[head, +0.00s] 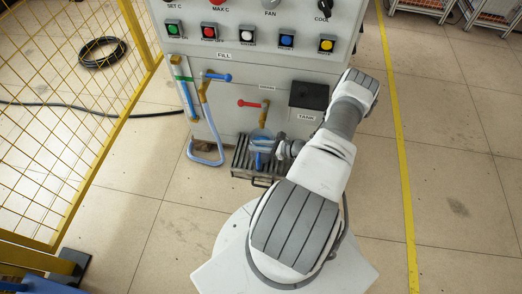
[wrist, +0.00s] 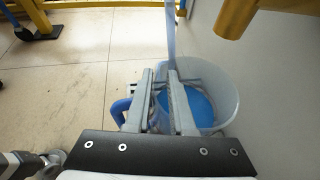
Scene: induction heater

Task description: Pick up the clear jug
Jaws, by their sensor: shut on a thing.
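The clear jug (head: 261,136) stands at the slatted drip tray (head: 241,160), below the drain tap, at the foot of the machine. In the wrist view the jug (wrist: 229,80) is a see-through round vessel with blue showing inside low down. A blue handle (wrist: 122,108) shows to the left of the fingers. My gripper (wrist: 160,82) is shut on the jug at its near side, with the fingertips over its rim. In the head view my gripper (head: 277,150) reaches the jug from the right. Whether the jug touches the tray is hard to tell.
The drain tap with a red lever (head: 250,103) and brass spout (head: 264,116) is just above the jug. A clear blue hose (head: 207,157) loops down at left. A yellow mesh fence (head: 70,110) stands at far left. The floor at right is clear.

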